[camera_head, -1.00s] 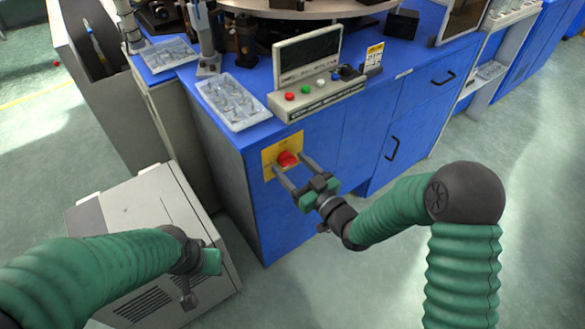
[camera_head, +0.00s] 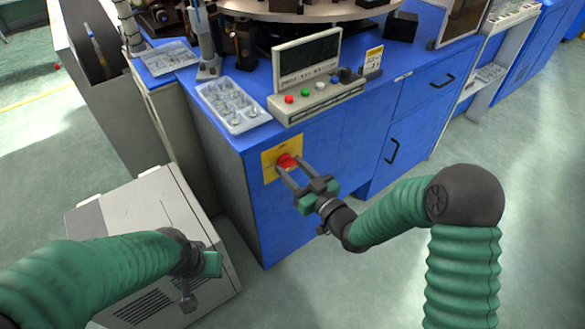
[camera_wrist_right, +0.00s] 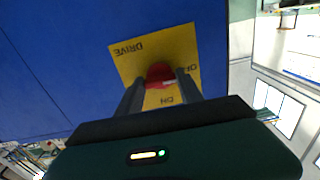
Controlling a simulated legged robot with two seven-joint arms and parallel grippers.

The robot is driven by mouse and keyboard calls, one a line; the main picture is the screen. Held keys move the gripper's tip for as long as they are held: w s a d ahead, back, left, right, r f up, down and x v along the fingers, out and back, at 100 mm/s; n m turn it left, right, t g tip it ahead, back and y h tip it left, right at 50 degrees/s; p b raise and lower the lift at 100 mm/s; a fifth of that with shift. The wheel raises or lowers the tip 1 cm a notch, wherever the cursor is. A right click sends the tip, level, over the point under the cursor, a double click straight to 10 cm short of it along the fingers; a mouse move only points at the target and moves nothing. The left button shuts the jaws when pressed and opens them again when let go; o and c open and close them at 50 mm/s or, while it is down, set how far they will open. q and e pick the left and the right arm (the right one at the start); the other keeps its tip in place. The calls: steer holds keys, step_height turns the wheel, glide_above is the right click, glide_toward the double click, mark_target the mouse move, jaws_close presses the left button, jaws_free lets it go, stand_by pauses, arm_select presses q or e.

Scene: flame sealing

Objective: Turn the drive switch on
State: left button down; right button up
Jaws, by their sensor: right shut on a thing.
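The red drive switch (camera_head: 286,161) is a knob on a yellow plate (camera_head: 268,174) on the blue cabinet's front. In the right wrist view the red knob (camera_wrist_right: 160,73) sits between my fingers, and the plate (camera_wrist_right: 125,58) reads DRIVE and ON, with another label partly hidden by a finger. My right gripper (camera_head: 288,166) is shut on the red knob, one finger on each side. My left gripper (camera_head: 207,265) hangs at the lower left, over the grey box, away from the switch; its fingers are not clear.
A control panel (camera_head: 318,103) with coloured buttons stands on the blue cabinet (camera_head: 330,150) above the switch. A clear parts tray (camera_head: 232,104) lies beside it. A grey box (camera_head: 140,205) stands on the floor at left. Open floor lies right of the cabinet.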

steer(key=m+p, duration=0.2)
steer(key=m, duration=0.2)
steer(key=shift+r+p, duration=0.2)
steer(key=shift+p, duration=0.2)
steer(key=m+p, duration=0.3)
steer(key=m, duration=0.2)
steer(key=shift+w+d, duration=0.1)
steer(key=shift+d, duration=0.05)
steer(key=m+p, duration=0.2)
steer(key=m, duration=0.3)
steer(key=shift+f, duration=0.1)
steer(key=shift+f+m+p, duration=0.15)
steer(key=shift+m+p, duration=0.6)
steer(key=shift+m, duration=1.15)
steer(key=o, duration=1)
steer(key=shift+c, duration=0.2)
steer(key=o, duration=0.4)
steer(key=shift+f, duration=0.1)
